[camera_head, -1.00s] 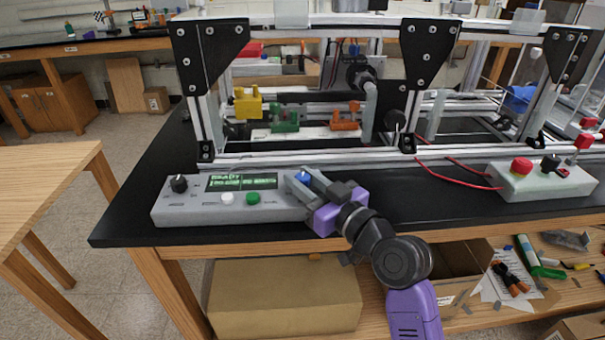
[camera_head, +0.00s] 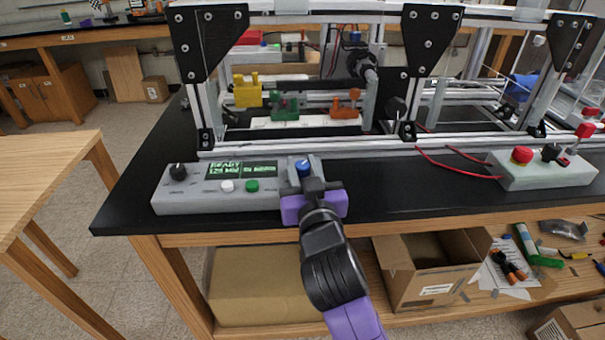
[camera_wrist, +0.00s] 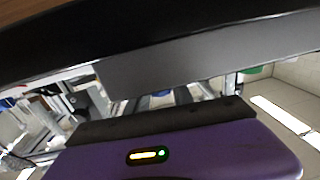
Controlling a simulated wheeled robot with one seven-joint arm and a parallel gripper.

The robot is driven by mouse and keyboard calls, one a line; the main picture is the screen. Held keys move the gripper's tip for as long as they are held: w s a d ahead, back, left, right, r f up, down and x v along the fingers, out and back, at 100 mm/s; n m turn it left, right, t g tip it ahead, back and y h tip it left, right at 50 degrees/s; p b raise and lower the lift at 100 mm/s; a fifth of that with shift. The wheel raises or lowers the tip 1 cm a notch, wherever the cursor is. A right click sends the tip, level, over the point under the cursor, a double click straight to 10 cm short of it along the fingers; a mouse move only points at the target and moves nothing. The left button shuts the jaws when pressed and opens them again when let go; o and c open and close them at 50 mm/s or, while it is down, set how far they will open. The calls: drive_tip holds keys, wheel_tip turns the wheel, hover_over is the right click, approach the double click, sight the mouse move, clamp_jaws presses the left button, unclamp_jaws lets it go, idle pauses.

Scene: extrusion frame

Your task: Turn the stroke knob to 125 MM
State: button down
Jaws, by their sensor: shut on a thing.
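The grey control box (camera_head: 222,201) lies at the front edge of the black bench. Its display (camera_head: 241,170) shows green text that appears to read READY and 125 MM, with smaller text I cannot read. The knob's pointer and markings are too small to read. In the wrist view the purple gripper body (camera_wrist: 180,155) shows, but the knob cannot be made out.
A black knob (camera_head: 179,172), a white button (camera_head: 227,186) and a green button (camera_head: 252,186) are on the same box. The extrusion frame (camera_head: 330,149) stands behind. A second box with a red button (camera_head: 522,155) is at the right.

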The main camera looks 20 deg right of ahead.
drive_tip(key=shift+f+m+g+h+b, duration=0.15)
drive_tip(key=shift+m+g+h+b, duration=0.15)
drive_tip(key=shift+m+h+b, duration=0.6)
drive_tip(key=shift+f+m+g+h+b, duration=0.1)
drive_tip(key=shift+m+g+h+b, duration=0.25)
drive_tip(key=shift+h+b, duration=1)
drive_tip(key=m+g+h+b, duration=0.1)
drive_tip(key=b, duration=0.1)
drive_tip(key=shift+r+m+b, duration=0.1)
drive_tip(key=shift+m+b, duration=0.15)
drive_tip(key=shift+b, duration=0.15)
drive_tip(key=shift+h, duration=0.25)
drive_tip(key=c, duration=1.1)
unclamp_jaws()
drive_tip(key=shift+r, duration=0.1)
drive_tip(key=shift+v, duration=3.85)
drive_tip(key=shift+r, duration=0.1)
